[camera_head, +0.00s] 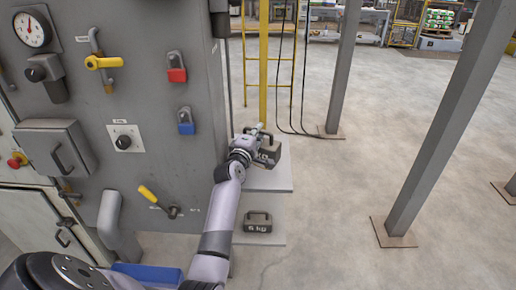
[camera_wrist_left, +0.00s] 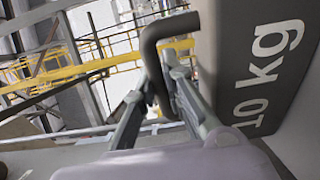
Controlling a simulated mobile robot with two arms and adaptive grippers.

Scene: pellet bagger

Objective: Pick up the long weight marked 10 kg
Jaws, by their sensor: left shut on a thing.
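The long weight marked 10 kg (camera_wrist_left: 262,70) is a dark grey block with white lettering, at the right of the left wrist view. In the head view the weight (camera_head: 269,153) shows at the upper shelf, partly covered by my gripper. My left gripper (camera_head: 257,138) is shut on its bent bar handle (camera_wrist_left: 152,48). In the left wrist view the fingers (camera_wrist_left: 158,82) lie on both sides of the handle. I cannot tell whether the weight touches the shelf. My right gripper is not in view.
A second weight marked 6 kg (camera_head: 258,223) stands on the lower shelf (camera_head: 276,238). The upper shelf (camera_head: 272,181) is pale. The grey machine cabinet (camera_head: 150,75) with levers and padlocks stands close at left. Grey posts (camera_head: 440,125) rise at right; floor between is clear.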

